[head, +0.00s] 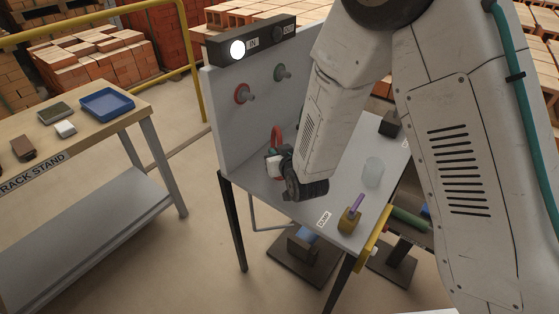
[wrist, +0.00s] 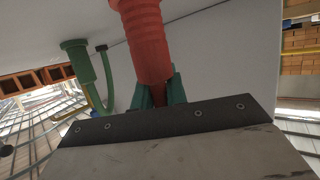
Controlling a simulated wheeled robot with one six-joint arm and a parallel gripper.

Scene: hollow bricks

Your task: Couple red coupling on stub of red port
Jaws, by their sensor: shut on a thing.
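In the head view the red port (head: 241,93) is a red disc with a short grey stub on the upright grey panel, left of the green port (head: 281,72). My gripper (head: 274,160) is lower, over the bench and apart from the red port; my arm hides part of it. A red curved piece (head: 277,136) rises beside it. In the wrist view my gripper (wrist: 160,92) is shut on the ribbed red coupling (wrist: 143,42). The coupling's far end leaves the top of the picture, so its mouth is hidden.
A green fitting (wrist: 76,55) with a green tube shows left in the wrist view. A lit lamp (head: 237,49) tops the panel. A rack stand (head: 75,128) is at left.

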